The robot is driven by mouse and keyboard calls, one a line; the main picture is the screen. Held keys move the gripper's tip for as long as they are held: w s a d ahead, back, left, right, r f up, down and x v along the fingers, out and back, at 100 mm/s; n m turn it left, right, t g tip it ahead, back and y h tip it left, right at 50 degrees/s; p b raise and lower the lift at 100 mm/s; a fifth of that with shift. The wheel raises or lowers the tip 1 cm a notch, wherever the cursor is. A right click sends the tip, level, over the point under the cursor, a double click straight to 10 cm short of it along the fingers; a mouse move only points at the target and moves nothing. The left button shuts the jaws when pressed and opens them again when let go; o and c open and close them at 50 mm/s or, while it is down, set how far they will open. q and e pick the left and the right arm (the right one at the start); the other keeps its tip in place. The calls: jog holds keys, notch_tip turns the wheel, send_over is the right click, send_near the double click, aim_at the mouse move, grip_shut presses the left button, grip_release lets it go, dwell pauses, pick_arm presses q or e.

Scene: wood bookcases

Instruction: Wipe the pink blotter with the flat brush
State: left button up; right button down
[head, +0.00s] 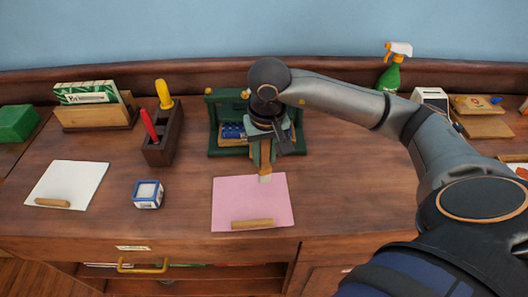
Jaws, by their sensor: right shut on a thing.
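The pink blotter (235,197) lies flat on the wooden desk top, near its front edge at the middle of the head view. A wooden bar (252,224) lies on its front part. My right gripper (264,139) is above the area behind the blotter, pointing down, shut on the flat brush (263,157). The brush has a tan handle and a pale tip, which hangs down over the blotter's back edge. I cannot tell whether the tip touches the blotter. My left gripper is not in view.
A green organizer (215,133) stands behind my right gripper. Left are a white sheet (80,180) with a wooden bar, a blue-and-white box (147,194) and a dark holder (163,137) with red and yellow handles. A spray bottle (390,75) stands at the back right.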

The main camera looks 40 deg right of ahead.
jog(key=shift+r+p, duration=1.05)
jog(key=shift+r, duration=1)
